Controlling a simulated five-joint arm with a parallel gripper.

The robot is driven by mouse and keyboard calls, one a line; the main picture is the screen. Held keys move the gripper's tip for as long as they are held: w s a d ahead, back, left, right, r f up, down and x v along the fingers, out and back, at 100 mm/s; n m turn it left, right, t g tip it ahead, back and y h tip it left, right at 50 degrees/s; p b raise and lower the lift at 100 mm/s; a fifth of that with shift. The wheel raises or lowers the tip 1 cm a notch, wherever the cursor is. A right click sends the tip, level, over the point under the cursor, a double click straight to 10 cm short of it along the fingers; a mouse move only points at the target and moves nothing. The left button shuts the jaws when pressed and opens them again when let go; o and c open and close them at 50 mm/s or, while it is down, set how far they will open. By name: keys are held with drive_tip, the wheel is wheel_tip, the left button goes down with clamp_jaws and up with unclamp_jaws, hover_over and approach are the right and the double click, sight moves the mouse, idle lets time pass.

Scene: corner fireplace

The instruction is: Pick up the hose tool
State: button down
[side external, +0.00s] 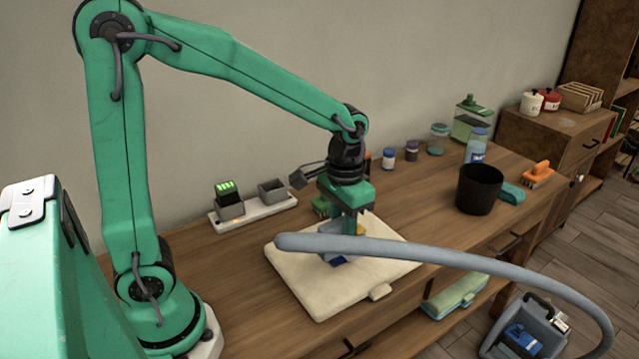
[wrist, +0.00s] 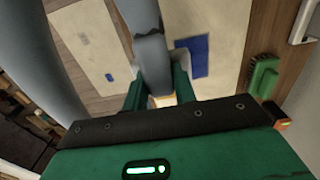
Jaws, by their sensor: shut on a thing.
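My gripper (side external: 349,226) points down over the cream mat (side external: 295,272) on the wooden bench. In the wrist view, its green fingers (wrist: 160,92) are shut on the grey hose tool (wrist: 152,58), which sits between them. In the side view, the grey hose (side external: 420,250) crosses in front of the fingertips and hides part of the grip. A grey-blue piece with blue and yellow parts (side external: 338,241) shows beside the fingers, partly covered by the hose. I cannot tell whether the tool touches the mat.
The hose curves right and down to a grey canister (side external: 525,330) on the floor. A black bin (side external: 480,190), an orange brush (side external: 538,175) and several jars stand at the back right. A white tray with small boxes (side external: 252,210) is left of the mat. A green brush (wrist: 264,77) lies nearby.

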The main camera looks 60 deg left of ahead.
drive_tip(key=shift+s+d+r, duration=0.35)
drive_tip(key=shift+d+r, duration=0.1)
drive_tip(key=shift+d, duration=0.25)
drive_tip(key=shift+s+d+r, duration=0.35)
drive_tip(key=shift+d+r, duration=0.15)
drive_tip(key=shift+d, duration=0.2)
drive_tip(key=shift+s+d+r, duration=0.35)
drive_tip(key=shift+d+r, duration=0.1)
drive_tip(key=shift+d, duration=0.25)
drive_tip(key=c, duration=2)
unclamp_jaws()
drive_tip(key=shift+r, duration=0.1)
wheel_tip(320, 180, up, 9)
drive_tip(key=shift+a+f, duration=0.15)
drive_tip(key=shift+f, duration=0.05)
